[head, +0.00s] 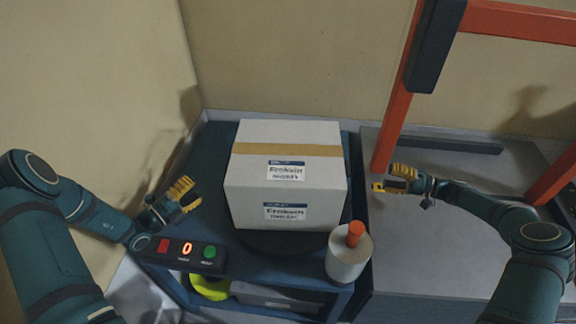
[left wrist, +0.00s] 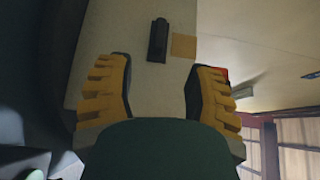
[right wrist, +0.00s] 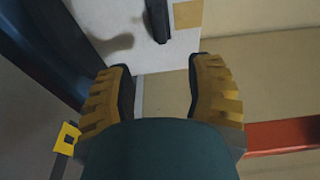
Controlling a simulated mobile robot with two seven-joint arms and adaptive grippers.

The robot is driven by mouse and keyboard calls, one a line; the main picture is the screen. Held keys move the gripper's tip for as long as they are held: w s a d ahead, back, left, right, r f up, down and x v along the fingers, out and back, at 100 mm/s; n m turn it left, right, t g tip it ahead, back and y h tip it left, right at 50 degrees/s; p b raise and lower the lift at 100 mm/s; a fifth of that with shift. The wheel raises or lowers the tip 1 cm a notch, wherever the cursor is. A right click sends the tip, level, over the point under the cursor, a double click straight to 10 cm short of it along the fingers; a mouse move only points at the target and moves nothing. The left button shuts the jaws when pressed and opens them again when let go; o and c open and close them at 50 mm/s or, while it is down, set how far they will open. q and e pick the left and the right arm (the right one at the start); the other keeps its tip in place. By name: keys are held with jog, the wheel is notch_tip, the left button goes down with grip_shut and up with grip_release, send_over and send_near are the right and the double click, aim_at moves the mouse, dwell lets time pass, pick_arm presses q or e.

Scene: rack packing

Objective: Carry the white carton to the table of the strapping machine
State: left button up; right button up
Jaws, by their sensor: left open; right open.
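The white carton (head: 282,215) stands upright on a dark round turntable (head: 262,243) on the blue bench. It has a tan tape band on top and labels on its top and front. My left gripper (head: 185,195) is open, left of the carton and apart from it. The left wrist view shows a carton side (left wrist: 120,25) with a dark slot and tape end. My right gripper (head: 388,180) is open, right of the carton with a gap. The right wrist view shows the opposite side (right wrist: 125,15). The strapping machine's grey table (head: 425,240) is at the right, under the orange frame (head: 395,125).
A white roll with an orange handle (head: 348,262) stands at the bench's front right corner. A button box (head: 178,252) showing 0 is at the front left. A lower shelf holds a yellow-green ring (head: 210,289) and a grey case. The grey table's front part is clear.

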aim_at(226, 165)
pick_arm(q)
jog(key=x, duration=1.3)
jog(key=shift+w+d, duration=0.15)
jog(key=shift+d, duration=0.15)
pick_arm(e)
jog(key=x, duration=1.3)
jog(key=shift+a, duration=0.4)
pick_arm(q)
jog(key=shift+c, duration=0.4)
pick_arm(e)
jog(key=shift+c, duration=0.4)
pick_arm(q)
grip_shut()
pick_arm(e)
grip_shut()
pick_arm(q)
jog(key=shift+r, duration=0.1)
pick_arm(e)
jog(key=shift+r, duration=0.1)
pick_arm(q)
jog(key=shift+r, duration=0.15)
pick_arm(e)
jog(key=shift+a+r, duration=0.1)
jog(key=shift+r, duration=0.05)
